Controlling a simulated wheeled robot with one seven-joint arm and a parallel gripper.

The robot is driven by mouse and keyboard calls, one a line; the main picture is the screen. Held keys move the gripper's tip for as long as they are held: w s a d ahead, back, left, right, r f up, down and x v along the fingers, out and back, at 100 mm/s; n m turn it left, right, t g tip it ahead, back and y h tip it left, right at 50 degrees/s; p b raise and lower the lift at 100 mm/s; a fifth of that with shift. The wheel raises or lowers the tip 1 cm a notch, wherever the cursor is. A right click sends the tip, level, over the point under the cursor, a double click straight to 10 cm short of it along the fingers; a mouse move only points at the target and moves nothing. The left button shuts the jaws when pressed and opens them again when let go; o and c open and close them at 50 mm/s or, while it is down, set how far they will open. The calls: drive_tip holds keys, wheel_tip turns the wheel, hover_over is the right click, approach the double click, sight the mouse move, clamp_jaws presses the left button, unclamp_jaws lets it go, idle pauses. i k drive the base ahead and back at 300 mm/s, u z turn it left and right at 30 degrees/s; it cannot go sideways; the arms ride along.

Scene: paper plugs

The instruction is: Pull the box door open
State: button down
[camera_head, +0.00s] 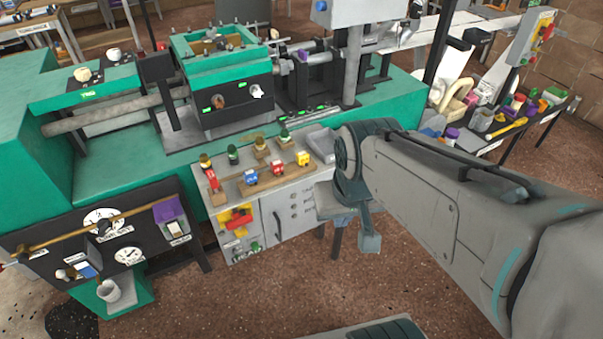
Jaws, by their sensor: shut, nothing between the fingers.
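The grey box (232,200) stands against the front of the green machine, left of my arm. Its grey front door (298,222) looks closed. A dark upright handle (277,226) sits near the door's left edge. My gripper (369,241) hangs below the end of my arm, right of the box and apart from the handle. Its small dark teal end looks shut and empty, though the fingers are hard to make out.
Red, blue and yellow plugs (251,177) and several knobs stand on top of the box. A cluttered table (500,120) stands at the right.

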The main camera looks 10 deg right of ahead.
sight(288, 213)
drive_tip(key=k, duration=0.5)
drive_tip(key=u, duration=0.85)
drive_tip(key=i, duration=0.75)
drive_tip(key=z, duration=0.9)
